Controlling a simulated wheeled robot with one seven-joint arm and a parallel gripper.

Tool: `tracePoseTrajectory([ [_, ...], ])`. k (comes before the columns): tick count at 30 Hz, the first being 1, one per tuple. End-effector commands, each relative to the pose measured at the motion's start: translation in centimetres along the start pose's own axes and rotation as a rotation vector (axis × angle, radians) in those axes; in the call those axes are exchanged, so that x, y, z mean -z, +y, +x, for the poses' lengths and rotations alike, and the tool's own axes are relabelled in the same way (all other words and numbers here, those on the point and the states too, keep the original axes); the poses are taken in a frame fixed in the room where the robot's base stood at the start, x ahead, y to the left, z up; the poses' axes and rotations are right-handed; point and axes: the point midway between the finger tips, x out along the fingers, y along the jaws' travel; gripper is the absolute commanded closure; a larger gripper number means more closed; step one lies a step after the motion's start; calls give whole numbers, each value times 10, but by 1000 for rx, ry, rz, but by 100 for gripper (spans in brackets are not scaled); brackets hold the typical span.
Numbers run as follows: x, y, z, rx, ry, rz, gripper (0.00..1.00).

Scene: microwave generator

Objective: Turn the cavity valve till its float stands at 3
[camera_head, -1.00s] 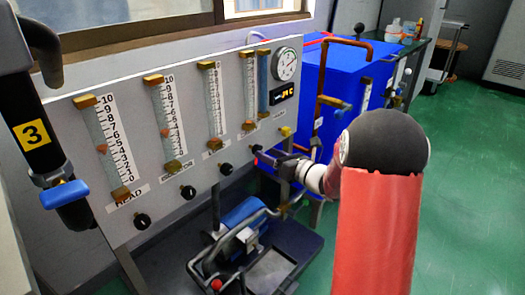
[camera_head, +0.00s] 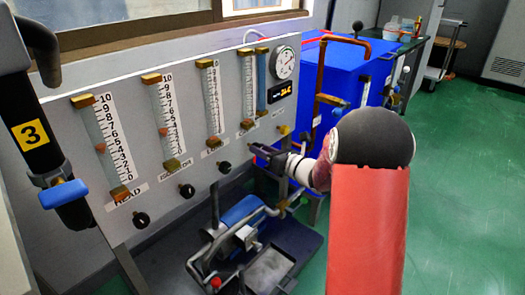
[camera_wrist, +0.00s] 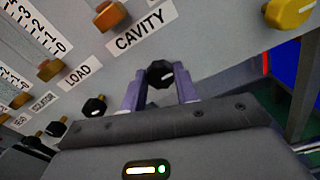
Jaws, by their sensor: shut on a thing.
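The cavity valve is a black knob (camera_wrist: 159,74) with a white mark, below the CAVITY label (camera_wrist: 141,27) in the wrist view. My gripper (camera_wrist: 160,83) has one purple finger on each side of the knob and is shut on it. In the head view my gripper (camera_head: 258,150) is at the panel below the fourth tube, and it hides the knob. The cavity flowmeter tube (camera_head: 249,85) stands left of the round gauge. Its float is too small to make out clearly, and its scale cannot be read. The tube's brass bottom fitting (camera_wrist: 110,15) shows in the wrist view.
Other flowmeters with black knobs, such as the load knob (camera_wrist: 94,107), stand to the left. A yellow knob (camera_wrist: 288,12) is right of the cavity valve. A blue pump (camera_head: 241,212) and pipes lie below. A blue cabinet (camera_head: 340,75) stands behind at right.

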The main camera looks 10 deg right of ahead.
Motion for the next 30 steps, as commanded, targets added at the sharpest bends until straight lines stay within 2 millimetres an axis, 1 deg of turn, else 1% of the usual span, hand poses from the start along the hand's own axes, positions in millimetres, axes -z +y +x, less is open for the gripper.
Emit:
tracePoseTrajectory([
  [8, 4, -1, 0, -1, -1, -84, 93],
  [24, 6, 0, 0, -1, -3, -501, 93],
  [30, 5, 1, 0, 0, -2, -623, 93],
])
